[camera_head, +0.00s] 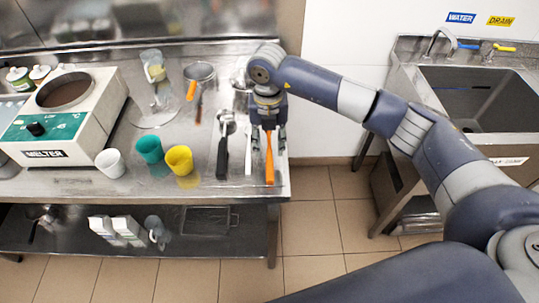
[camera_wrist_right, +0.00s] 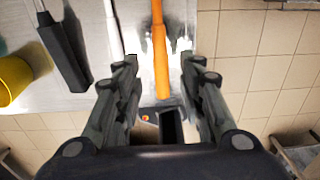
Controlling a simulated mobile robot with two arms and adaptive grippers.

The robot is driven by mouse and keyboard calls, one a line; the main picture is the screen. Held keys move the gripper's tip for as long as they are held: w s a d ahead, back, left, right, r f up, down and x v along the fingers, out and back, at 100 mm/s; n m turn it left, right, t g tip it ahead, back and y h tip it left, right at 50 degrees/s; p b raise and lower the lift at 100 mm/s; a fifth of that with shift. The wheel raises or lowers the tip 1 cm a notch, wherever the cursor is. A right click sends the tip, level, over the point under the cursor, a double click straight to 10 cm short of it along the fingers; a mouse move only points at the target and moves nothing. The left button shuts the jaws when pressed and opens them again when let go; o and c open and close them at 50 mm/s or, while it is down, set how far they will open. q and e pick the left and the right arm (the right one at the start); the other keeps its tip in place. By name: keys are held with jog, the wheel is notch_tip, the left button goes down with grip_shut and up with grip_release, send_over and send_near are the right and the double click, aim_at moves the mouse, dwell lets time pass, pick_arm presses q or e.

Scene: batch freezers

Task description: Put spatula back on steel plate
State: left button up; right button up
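An orange-handled utensil, which looks like the spatula (camera_head: 269,168), lies near the right end of the steel table (camera_head: 82,187), its handle toward the front edge. My right gripper (camera_head: 268,143) is over its far part and hides that end. In the right wrist view the orange handle of the spatula (camera_wrist_right: 160,60) runs between the two spread fingers of my right gripper (camera_wrist_right: 161,62), with gaps on both sides. The gripper is open and holds nothing. I cannot clearly make out a separate steel plate under the tools. My left gripper is not in view.
Beside the spatula lie a white-handled tool (camera_head: 248,152) and a black-handled tool (camera_head: 222,158). Yellow (camera_head: 180,160), green (camera_head: 149,150) and white (camera_head: 110,163) cups stand left, near the melter (camera_head: 60,115). A sink (camera_head: 470,95) is at the right, across a floor gap.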

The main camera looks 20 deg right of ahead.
notch_tip(320, 180, up, 6)
jog(key=b, duration=0.1)
jog(key=shift+r, duration=0.15)
dwell(0.5)
